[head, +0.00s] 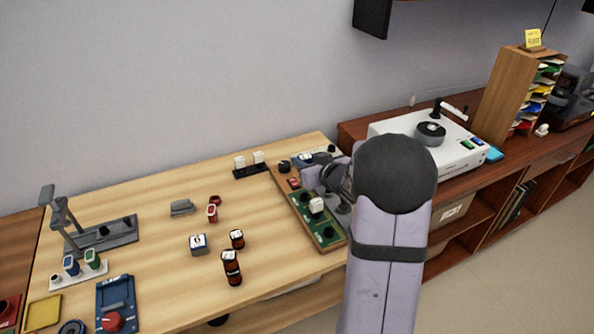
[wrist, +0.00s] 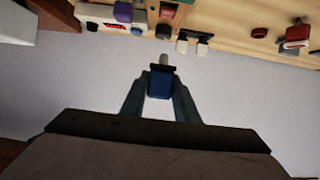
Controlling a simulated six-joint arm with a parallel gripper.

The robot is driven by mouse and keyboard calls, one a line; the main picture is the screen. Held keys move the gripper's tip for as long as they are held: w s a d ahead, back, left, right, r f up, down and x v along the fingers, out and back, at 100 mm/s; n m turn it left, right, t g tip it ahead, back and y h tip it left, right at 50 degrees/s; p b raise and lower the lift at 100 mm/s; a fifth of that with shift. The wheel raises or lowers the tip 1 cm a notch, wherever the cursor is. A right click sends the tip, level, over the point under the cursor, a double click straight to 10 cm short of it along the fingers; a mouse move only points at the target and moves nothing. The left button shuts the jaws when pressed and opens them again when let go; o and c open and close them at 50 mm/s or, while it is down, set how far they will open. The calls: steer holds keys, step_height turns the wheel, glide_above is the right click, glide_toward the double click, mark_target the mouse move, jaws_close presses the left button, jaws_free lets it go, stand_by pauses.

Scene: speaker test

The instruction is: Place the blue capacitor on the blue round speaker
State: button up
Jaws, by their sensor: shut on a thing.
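My gripper (wrist: 160,85) is shut on a dark blue block-like part, the blue capacitor (wrist: 159,80), with a pale tip and dark rim. In the head view my gripper (head: 330,180) is over the right end of the light wooden table, beside the green board, and my own arm partly hides it. The held capacitor cannot be made out clearly there. A dark blue round part (head: 72,327) lies at the bottom left edge, cut off by the frame; I cannot tell whether it is the blue round speaker.
The green board (head: 333,242) carries several black round parts and a white-topped one. A white rack (head: 92,275) stands at left. A white machine (head: 455,152) is at right.

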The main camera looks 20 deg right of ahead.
steer(key=shift+a, duration=0.1)
steer(key=w+a+n+y, duration=0.3)
steer(key=a+n+y, duration=0.1)
steer(key=a, duration=1.5)
steer(key=n+g+y+b, duration=0.2)
steer(key=n+g+y, duration=0.6)
steer(key=n+g, duration=0.15)
glide_above(70, 332)
steer(key=shift+r+t, duration=0.1)
steer(key=shift+t, duration=0.35)
steer(key=shift+y, duration=0.3)
steer(key=shift+f+b, duration=0.6)
steer(key=shift+f, duration=4.35)
steer(key=shift+f, duration=0.1)
